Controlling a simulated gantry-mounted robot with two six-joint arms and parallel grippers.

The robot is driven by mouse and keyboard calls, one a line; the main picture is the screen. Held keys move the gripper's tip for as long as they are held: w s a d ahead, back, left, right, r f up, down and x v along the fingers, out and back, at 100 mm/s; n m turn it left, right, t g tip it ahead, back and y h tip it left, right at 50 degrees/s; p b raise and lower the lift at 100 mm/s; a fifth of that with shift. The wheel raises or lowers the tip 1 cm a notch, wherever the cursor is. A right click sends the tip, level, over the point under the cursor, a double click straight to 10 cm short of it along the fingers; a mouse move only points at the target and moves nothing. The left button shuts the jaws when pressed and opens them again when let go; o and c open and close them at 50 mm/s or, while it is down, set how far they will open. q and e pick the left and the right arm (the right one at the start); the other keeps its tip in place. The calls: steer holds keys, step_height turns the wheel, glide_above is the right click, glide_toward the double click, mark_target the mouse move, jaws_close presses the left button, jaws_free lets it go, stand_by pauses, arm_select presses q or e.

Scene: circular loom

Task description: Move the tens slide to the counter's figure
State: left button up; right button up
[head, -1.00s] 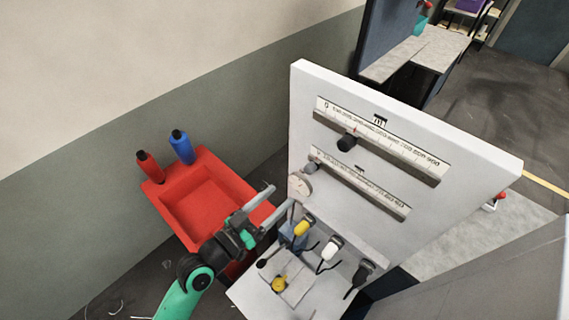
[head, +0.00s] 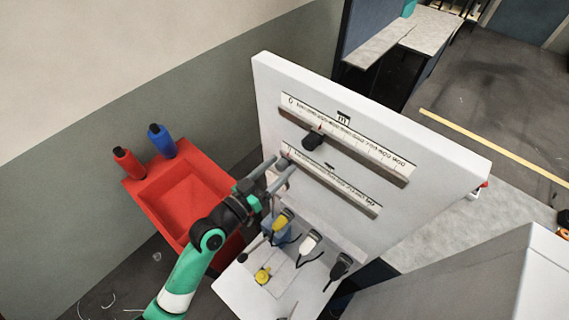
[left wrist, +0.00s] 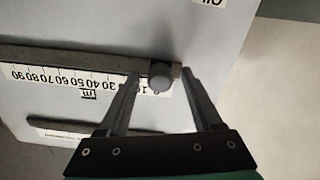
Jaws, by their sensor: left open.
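The tens slide is the lower rail (head: 340,190) on the white upright panel, with a scale strip marked in tens. Its dark round knob (left wrist: 160,78) is near the zero end in the left wrist view. My left gripper (head: 281,165) is open at that end of the rail. In the left wrist view its fingertips (left wrist: 161,72) stand on either side of the knob, with no clear grip on it. In the head view the gripper mostly hides the knob. I cannot read a counter figure; the gripper covers the area where a round dial showed.
The upper rail (head: 360,150) has a dark knob (head: 312,140) left of its middle. Yellow, white (head: 309,243) and black-handled levers stand below the panel. A red tray (head: 190,193) with red and blue bottles is at the left.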

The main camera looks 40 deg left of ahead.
arm_select(q)
steer(key=shift+s, duration=0.15)
jaws_close()
stand_by(1.2)
